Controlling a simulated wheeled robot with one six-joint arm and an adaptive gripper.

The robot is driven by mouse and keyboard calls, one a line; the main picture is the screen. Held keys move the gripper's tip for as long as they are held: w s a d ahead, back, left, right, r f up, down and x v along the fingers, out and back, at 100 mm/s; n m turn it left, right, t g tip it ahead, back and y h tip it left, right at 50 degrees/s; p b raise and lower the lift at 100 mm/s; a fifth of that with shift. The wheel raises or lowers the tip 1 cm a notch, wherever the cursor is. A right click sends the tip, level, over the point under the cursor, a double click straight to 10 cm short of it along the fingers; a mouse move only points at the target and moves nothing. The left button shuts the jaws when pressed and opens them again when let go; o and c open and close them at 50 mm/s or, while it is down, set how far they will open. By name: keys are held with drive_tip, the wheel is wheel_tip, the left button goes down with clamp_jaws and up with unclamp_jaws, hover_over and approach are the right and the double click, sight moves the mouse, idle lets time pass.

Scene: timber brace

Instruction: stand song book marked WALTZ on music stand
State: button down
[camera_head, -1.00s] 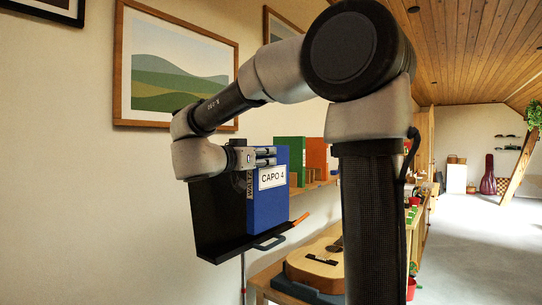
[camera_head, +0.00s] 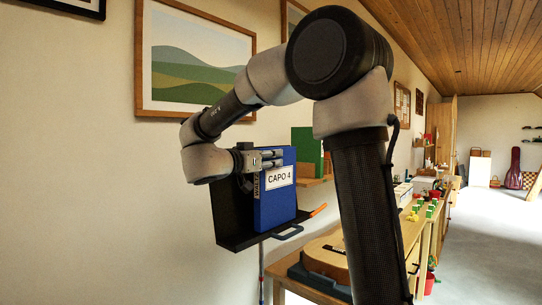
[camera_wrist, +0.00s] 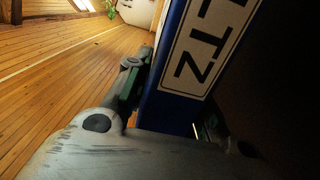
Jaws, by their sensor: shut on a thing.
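The blue song book (camera_head: 274,205) stands upright on the black music stand (camera_head: 230,212), against its back plate, in the head view. Its cover reads CAPO 4, and its spine bears a label partly hidden by my gripper. In the wrist view the blue book (camera_wrist: 172,112) fills the middle, with the letters LTZ on its spine label. My gripper (camera_head: 268,160) is shut on the book near its upper edge. The stand's dark plate lies close behind the book. The lower ledge (camera_head: 250,240) runs under the book; whether the book bears on it is hard to tell.
A green book (camera_head: 307,146) stands on a wall shelf behind the stand. A guitar (camera_head: 328,258) lies on a bench to the right, below. An orange item (camera_head: 319,210) sticks out by the ledge.

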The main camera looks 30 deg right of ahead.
drive_tip(key=c, duration=1.1)
unclamp_jaws()
